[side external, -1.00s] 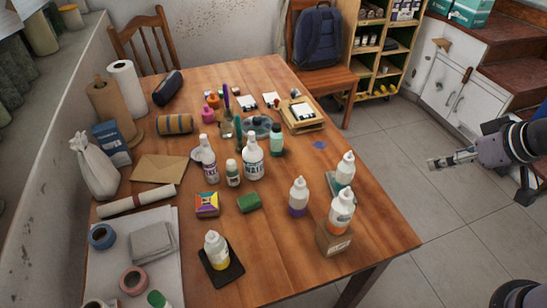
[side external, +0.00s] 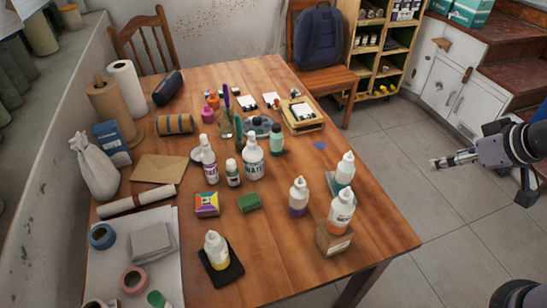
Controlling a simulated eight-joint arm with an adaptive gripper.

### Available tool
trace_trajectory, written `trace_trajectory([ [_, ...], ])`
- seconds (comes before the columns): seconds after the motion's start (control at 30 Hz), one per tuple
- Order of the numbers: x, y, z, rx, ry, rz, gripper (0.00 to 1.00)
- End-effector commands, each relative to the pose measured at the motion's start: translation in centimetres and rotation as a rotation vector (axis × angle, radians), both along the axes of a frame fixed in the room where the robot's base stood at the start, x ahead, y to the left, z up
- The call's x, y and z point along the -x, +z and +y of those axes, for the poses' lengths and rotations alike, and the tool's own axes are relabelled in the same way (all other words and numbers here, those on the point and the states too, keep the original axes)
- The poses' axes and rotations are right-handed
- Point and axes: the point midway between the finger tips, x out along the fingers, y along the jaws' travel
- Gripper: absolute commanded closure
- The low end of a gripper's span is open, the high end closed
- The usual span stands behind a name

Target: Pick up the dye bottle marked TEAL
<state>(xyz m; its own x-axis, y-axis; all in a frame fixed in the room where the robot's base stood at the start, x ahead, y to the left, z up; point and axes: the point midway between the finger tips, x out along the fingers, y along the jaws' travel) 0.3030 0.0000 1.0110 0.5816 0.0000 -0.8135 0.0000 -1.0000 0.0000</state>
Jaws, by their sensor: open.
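A white-capped dropper bottle (side external: 345,169) with teal liquid stands at the table's right side, partly hidden behind an orange-filled dropper bottle (side external: 341,213) on a small cardboard box (side external: 334,240). A purple-filled bottle (side external: 298,198) stands to their left, and a yellow-filled one (side external: 216,252) sits on a black tile at the front. I cannot read a TEAL marking on any bottle. My gripper (side external: 435,163) is open and empty, off the table's right edge, well apart from the bottles.
Two white labelled bottles (side external: 253,158) and a small green-labelled bottle (side external: 233,174) stand mid-table. A green block (side external: 249,203) and a colourful box (side external: 207,205) lie before them. The table's (side external: 378,240) right front corner is bare. A chair (side external: 330,78) with a backpack stands behind.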

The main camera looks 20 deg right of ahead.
Motion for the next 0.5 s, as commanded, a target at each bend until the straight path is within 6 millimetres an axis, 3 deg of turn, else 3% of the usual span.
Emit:
trace_trajectory([
  [0.37, -0.03, 0.02, 0.01, 0.0, 0.0, 0.0, 0.33],
  [0.5, -0.93, 0.7, 0.32, -0.003, 0.003, 0.007, 0.33],
])
